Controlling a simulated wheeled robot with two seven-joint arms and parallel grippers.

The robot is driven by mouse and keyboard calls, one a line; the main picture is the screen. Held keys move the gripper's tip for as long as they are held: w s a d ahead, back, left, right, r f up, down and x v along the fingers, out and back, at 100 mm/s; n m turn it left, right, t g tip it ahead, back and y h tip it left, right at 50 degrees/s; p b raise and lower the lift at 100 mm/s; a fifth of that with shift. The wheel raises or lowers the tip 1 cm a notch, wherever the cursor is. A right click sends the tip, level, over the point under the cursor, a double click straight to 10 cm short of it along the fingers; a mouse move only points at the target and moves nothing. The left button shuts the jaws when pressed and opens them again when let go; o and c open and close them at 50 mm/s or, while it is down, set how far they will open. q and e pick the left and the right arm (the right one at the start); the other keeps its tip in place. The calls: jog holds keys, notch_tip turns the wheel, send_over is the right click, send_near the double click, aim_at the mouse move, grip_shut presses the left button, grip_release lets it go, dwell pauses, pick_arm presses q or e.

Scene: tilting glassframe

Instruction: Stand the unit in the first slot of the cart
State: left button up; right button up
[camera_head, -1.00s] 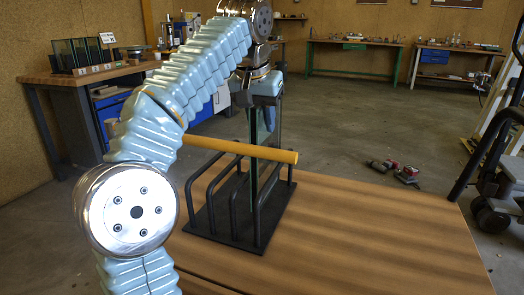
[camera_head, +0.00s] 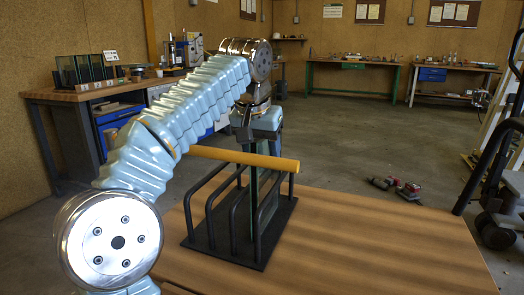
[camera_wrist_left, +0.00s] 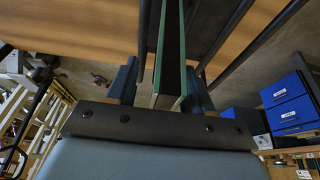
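The unit is a glass pane (camera_head: 254,190) with green edges, standing nearly upright among the black hoops of the rack-like cart (camera_head: 222,242). Its lower end reaches down towards the cart's base. Hoops partly hide it, so I cannot tell which slot it is in. My left gripper (camera_head: 258,140) is over its top end. In the left wrist view the unit (camera_wrist_left: 169,75) runs between the two fingers of this gripper (camera_wrist_left: 161,85). A gap shows on the left side; the right finger is close to or touching it. My right gripper is out of view.
The wooden tabletop (camera_head: 380,240) is clear to the right. A bench with dark glass panes (camera_head: 85,70) stands at the back left. Red tools (camera_head: 408,190) lie on the floor, and a pallet-truck-like machine (camera_head: 495,205) stands at right.

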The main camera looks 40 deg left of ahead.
pick_arm(q)
jog(key=shift+r, duration=0.1)
jog(key=shift+r, duration=0.3)
jog(key=p+v, duration=0.4)
jog(key=v, duration=0.6)
jog(key=shift+r+p, duration=0.15)
jog(key=shift+p, duration=0.2)
jog(key=shift+s+d+r, duration=0.1)
jog(key=shift+s+r, duration=0.2)
jog(key=shift+r, duration=0.25)
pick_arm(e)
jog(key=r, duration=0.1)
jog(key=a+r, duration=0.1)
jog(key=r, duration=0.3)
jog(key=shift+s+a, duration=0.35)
pick_arm(q)
jog(key=shift+s, duration=0.1)
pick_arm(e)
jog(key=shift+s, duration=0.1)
